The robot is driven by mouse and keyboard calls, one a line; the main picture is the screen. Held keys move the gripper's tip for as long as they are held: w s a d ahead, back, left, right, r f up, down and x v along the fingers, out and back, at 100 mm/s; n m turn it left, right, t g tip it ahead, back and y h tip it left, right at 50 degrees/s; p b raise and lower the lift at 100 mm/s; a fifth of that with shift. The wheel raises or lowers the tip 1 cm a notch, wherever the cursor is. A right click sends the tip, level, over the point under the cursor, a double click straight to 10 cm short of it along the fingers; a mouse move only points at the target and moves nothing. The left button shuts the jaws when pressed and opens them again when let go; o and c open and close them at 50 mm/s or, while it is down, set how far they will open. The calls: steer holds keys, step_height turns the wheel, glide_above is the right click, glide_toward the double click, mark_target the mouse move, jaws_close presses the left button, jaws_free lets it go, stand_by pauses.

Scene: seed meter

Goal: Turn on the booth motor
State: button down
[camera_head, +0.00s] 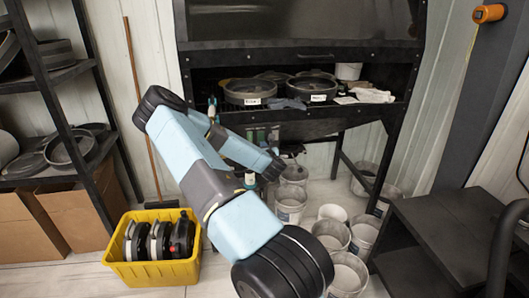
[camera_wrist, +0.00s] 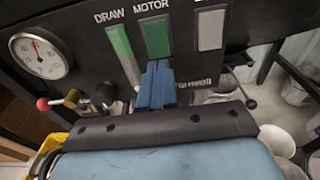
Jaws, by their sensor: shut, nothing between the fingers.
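In the wrist view the dark booth panel (camera_wrist: 85,55) carries a green switch plate (camera_wrist: 157,38) under the label MOTOR. A second green plate (camera_wrist: 122,50) sits under DRAW, and a grey plate (camera_wrist: 210,30) is at the right under a cut-off label. My gripper (camera_wrist: 156,66) is shut and empty, its blue fingers pointing at the lower end of the MOTOR plate. Whether they touch it I cannot tell. In the head view the booth (camera_head: 300,55) stands at the back; my arm covers part of its front and I cannot make out the fingertips.
A round gauge (camera_wrist: 40,55) and a red-tipped lever (camera_wrist: 43,103) are left of the switches. Pans (camera_head: 250,89) lie on the booth shelf, with several buckets (camera_head: 290,203) below. A yellow crate (camera_head: 150,272) is on the floor, and a dark step unit (camera_head: 440,230) stands at right.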

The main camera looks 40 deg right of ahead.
steer(key=shift+x, duration=1.9)
steer(key=shift+a, duration=0.1)
steer(key=shift+w+a, duration=0.15)
steer(key=shift+w, duration=0.05)
glide_toward(260, 140)
steer(key=s+a+f, duration=0.3)
steer(key=s, duration=0.3)
steer(key=shift+a, duration=0.2)
